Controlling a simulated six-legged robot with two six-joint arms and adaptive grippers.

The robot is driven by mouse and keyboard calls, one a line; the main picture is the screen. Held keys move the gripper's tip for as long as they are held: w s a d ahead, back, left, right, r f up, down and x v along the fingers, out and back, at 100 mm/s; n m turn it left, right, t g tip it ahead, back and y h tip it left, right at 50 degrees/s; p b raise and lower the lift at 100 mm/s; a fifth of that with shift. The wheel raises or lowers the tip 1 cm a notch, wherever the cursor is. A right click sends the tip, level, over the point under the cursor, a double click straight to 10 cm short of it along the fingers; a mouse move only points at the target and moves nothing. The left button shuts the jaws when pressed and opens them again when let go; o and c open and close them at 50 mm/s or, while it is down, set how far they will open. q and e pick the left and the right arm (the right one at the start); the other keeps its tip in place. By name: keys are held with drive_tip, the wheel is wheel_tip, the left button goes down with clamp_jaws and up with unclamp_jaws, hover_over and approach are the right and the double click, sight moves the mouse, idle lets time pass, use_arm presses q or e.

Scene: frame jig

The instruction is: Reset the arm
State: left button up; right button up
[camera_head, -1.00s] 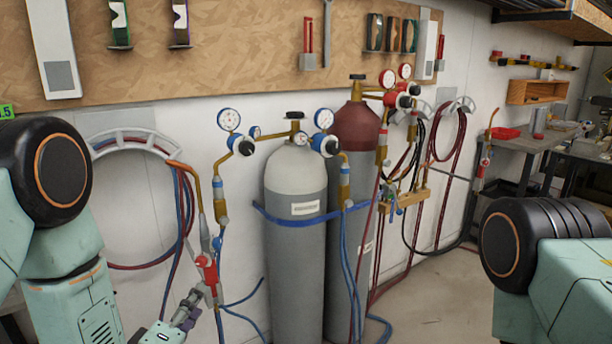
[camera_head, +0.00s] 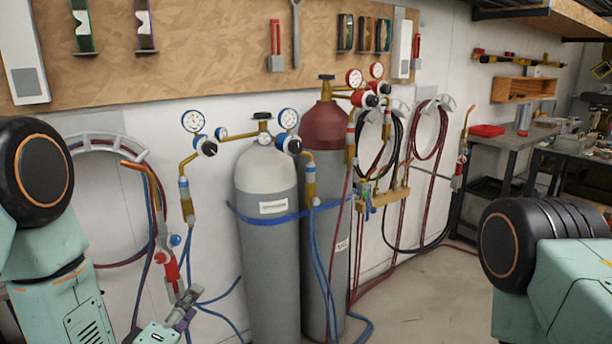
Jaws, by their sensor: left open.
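My left arm (camera_head: 62,290) comes in at the lower left. My left gripper (camera_head: 186,306) is small, grey and open at the bottom edge. It shows just below and right of the red-handled torch (camera_head: 171,268), which hangs against the wall with its brass tube up. The gripper and the torch's lower end lie close together in the picture; I cannot tell whether they touch. I see nothing between the fingers. A black joint and green link of my right arm (camera_head: 560,275) show at the right; the right gripper is out of view.
A grey gas cylinder (camera_head: 267,250) and a red-topped one (camera_head: 325,130) stand strapped at the wall. Blue hoses (camera_head: 222,292) run near my left gripper. A wall bracket (camera_head: 105,138) holds hoses. A workbench (camera_head: 503,140) stands at the back right. Some floor is clear right of the cylinders.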

use_arm(q)
drive_tip(key=s+a+f+m+g+y, duration=0.2)
drive_tip(key=s+f+m+g, duration=0.65)
drive_tip(key=s+f, duration=0.6)
drive_tip(key=s+f+m+g, duration=0.1)
drive_tip(key=s+f+g, duration=0.3)
drive_tip(key=s, duration=0.6)
drive_tip(key=s+f+m+g, duration=0.2)
drive_tip(key=s+f+g, duration=0.2)
drive_tip(key=s, duration=0.6)
drive_tip(key=shift+s+f+y, duration=0.2)
drive_tip(key=shift+s+y, duration=0.05)
drive_tip(key=shift+y, duration=0.05)
use_arm(e)
drive_tip(key=shift+w+a, duration=0.1)
drive_tip(key=shift+a, duration=0.4)
drive_tip(key=shift+d, duration=0.1)
use_arm(q)
drive_tip(key=shift+a, duration=0.1)
use_arm(e)
drive_tip(key=shift+r, duration=0.1)
use_arm(q)
drive_tip(key=shift+w, duration=0.1)
